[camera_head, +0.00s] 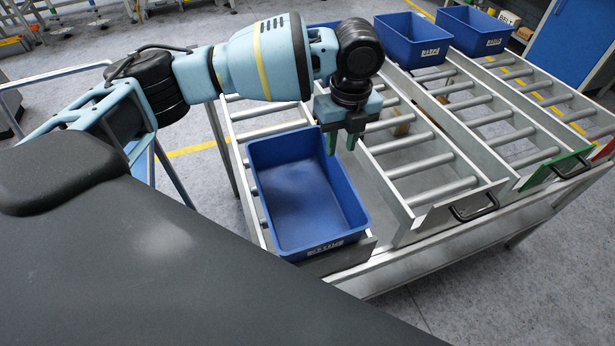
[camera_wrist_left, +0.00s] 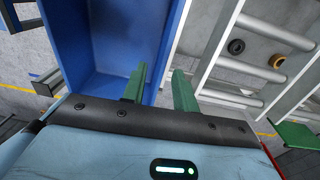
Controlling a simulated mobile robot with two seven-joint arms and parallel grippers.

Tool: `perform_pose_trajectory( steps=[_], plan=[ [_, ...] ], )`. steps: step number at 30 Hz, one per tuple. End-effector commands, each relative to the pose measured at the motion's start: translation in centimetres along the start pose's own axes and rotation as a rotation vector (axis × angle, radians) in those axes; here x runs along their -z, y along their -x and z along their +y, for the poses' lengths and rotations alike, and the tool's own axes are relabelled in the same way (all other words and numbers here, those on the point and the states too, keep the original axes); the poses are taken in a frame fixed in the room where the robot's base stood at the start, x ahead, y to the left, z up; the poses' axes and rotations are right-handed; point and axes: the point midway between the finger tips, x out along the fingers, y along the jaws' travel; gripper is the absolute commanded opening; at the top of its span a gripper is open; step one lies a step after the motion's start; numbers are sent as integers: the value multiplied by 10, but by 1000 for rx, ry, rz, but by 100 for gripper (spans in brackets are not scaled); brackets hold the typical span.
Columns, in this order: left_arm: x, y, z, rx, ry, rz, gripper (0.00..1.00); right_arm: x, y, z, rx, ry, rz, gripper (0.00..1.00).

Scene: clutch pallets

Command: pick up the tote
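The blue tote (camera_head: 292,240) is empty and sits at the front end of the left roller lane, with a white label on its near wall. My left gripper (camera_head: 342,143) is over the tote's right wall, pointing down. In the left wrist view, its green fingers (camera_wrist_left: 160,85) are apart, one on the tote's inner side and one outside. The tote's wall (camera_wrist_left: 172,40) runs between them. Contact with the wall cannot be told. My right gripper is in neither view.
Two more blue totes (camera_head: 413,38) (camera_head: 474,31) stand at the back of other roller lanes. The lane beside the tote (camera_head: 425,165) has bare rollers and a front handle (camera_head: 474,208). A blue cabinet (camera_head: 575,40) stands at the far right.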

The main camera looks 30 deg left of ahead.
Motion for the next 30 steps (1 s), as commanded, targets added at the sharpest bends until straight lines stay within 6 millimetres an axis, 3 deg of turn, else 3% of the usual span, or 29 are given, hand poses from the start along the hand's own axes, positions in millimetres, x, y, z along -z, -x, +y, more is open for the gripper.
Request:
perform_pose_trajectory(
  steps=[8, 13, 22, 30],
  plan=[
    [0, -2, 0, 0, -1, 0, 29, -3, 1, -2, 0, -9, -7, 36],
    [0, -16, 0, -3, 0, 0, 29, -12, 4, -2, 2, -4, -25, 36],
    [1, -30, -1, -1, 0, 0, 29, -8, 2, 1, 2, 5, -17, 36],
    [3, -65, -6, -2, 0, 0, 29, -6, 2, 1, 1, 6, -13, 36]
  ],
)
